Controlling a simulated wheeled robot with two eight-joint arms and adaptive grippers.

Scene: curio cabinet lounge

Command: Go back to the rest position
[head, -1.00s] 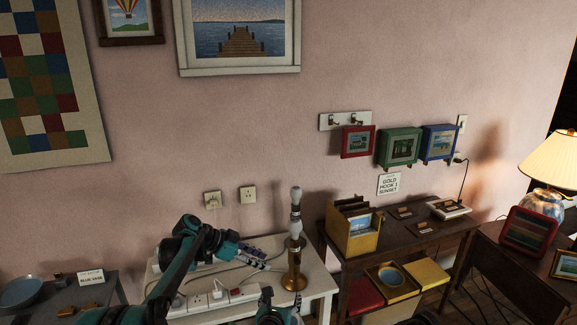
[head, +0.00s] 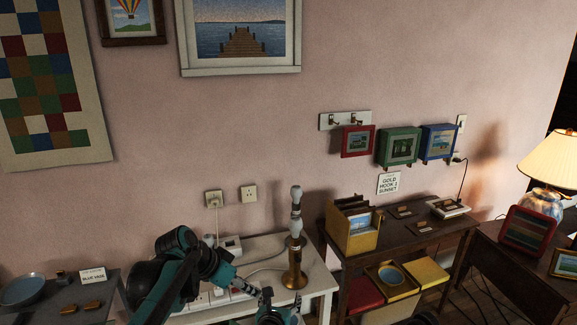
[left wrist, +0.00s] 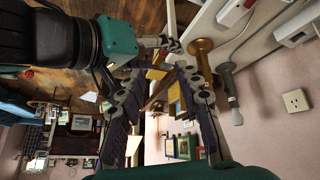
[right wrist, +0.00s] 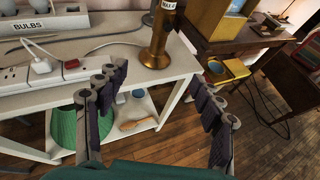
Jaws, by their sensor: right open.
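My left gripper (left wrist: 160,75) is open and empty in the left wrist view, its two fingers apart with nothing between them. In the head view my left arm is folded at the lower left, over the front of the white table (head: 318,278); its fingers are hard to make out there. My right gripper (right wrist: 158,72) is open and empty in the right wrist view, in front of the white table's edge. The brass lamp stand (head: 295,270) stands upright on that table, apart from the right fingers.
A white power strip (right wrist: 30,75) with plugs lies on the white table. A dark desk (head: 440,222) with a yellow box (head: 352,238) stands right. A grey table (head: 60,298) with a blue bowl (head: 22,290) is at left.

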